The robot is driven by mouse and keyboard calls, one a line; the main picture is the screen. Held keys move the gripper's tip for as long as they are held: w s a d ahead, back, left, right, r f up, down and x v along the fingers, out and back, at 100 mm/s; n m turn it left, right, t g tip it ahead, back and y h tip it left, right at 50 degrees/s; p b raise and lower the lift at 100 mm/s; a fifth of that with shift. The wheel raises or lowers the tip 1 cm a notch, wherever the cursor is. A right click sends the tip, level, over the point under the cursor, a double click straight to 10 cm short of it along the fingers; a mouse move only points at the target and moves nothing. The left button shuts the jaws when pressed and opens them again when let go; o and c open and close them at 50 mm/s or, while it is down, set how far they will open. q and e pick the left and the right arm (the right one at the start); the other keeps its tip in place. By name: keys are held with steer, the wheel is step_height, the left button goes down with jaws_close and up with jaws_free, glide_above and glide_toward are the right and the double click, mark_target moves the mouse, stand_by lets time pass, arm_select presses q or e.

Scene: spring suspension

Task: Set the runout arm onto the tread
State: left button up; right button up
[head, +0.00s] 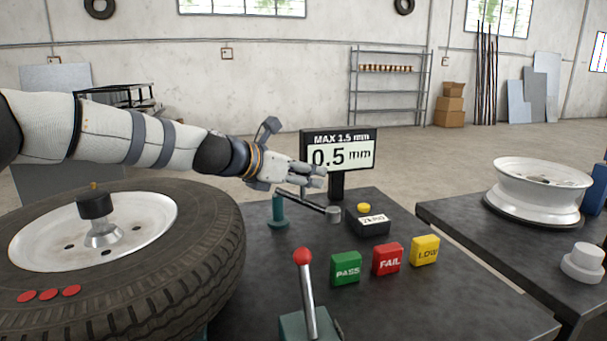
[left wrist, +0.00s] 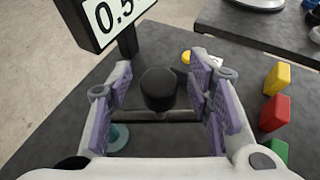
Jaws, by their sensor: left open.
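The runout arm (head: 308,202) is a thin dark bar on a teal post (head: 278,212), with a short grey cylinder at its free end. The arm points right, away from the tire, and its end is apart from the tread (head: 215,265). My left gripper (head: 314,176) is above the arm, near the display. In the left wrist view the open fingers (left wrist: 162,85) have the arm's dark round end (left wrist: 159,88) in the gap between them. I cannot tell whether they touch it. My right gripper is not in view.
The display (head: 340,150) reads 0.5 mm, with MAX 1.5 mm above. A yellow-button box (head: 368,222), a red-knob lever (head: 305,285) and green PASS (head: 345,268), red FAIL (head: 389,259) and yellow LOW (head: 425,250) blocks share the bench. A white rim (head: 540,185) lies on the right table.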

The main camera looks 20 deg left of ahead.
arm_select(q)
jaws_close()
